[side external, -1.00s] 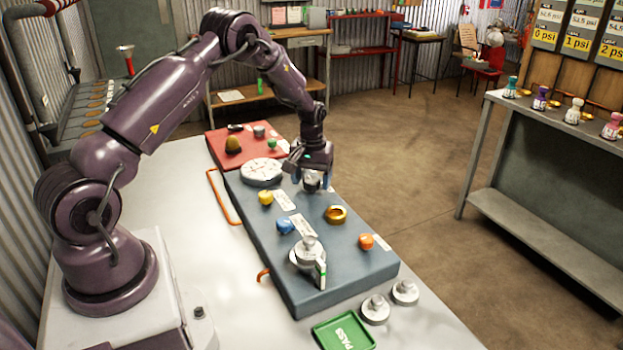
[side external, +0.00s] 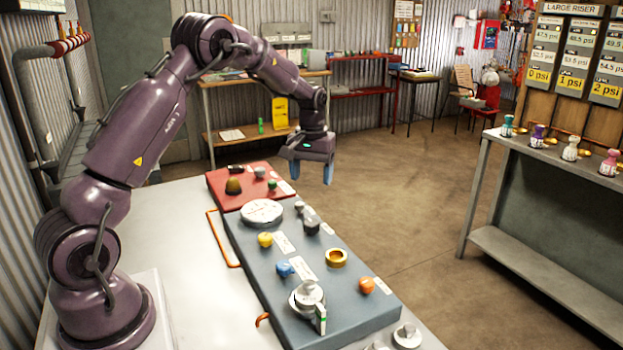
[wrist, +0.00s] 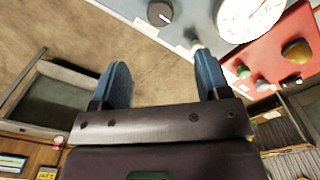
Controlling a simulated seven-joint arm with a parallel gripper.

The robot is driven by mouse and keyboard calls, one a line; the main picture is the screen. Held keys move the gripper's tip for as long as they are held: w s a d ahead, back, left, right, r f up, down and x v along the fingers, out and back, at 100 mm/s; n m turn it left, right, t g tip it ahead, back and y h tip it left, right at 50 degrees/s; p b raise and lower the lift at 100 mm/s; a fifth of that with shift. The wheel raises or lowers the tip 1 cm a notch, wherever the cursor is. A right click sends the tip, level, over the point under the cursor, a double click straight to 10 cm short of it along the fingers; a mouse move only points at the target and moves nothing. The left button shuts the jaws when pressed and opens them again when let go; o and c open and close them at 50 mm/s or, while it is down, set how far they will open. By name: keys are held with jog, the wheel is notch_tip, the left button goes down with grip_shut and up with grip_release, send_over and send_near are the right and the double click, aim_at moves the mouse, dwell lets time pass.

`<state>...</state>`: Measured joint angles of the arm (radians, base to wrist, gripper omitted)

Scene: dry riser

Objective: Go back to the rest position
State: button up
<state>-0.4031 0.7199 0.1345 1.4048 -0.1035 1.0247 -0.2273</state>
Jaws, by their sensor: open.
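My gripper (side external: 328,173) hangs in the air above and beyond the right edge of the blue-grey panel (side external: 345,307). In the wrist view my gripper (wrist: 163,85) shows two blue fingers spread wide with nothing between them, and bare floor beyond. A dark knob (side external: 311,226) stands on the panel below and left of the fingers; it also shows in the wrist view (wrist: 159,13). A white gauge (side external: 261,212) sits at the panel's far end.
The panel also bears a yellow knob (side external: 265,239), a blue knob (side external: 285,270), a brass ring (side external: 336,257), an orange knob (side external: 367,285) and a silver fitting (side external: 306,297). A red panel (side external: 218,187) lies beyond. A shelf unit (side external: 545,150) stands right, across clear floor.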

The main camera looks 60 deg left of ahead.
jog(key=s+d+r+m+t, duration=0.2)
jog(key=s+d+r+m, duration=0.2)
jog(key=s+d+r, duration=0.4)
jog(key=s+d+r+m+t, duration=0.3)
jog(key=s+d+r+m, duration=0.2)
jog(key=s+d, duration=1)
notch_tip(320, 180, up, 3)
jog(key=shift+s+f+t, duration=0.15)
jog(key=shift+s+t, duration=0.05)
jog(key=shift+t, duration=0.1)
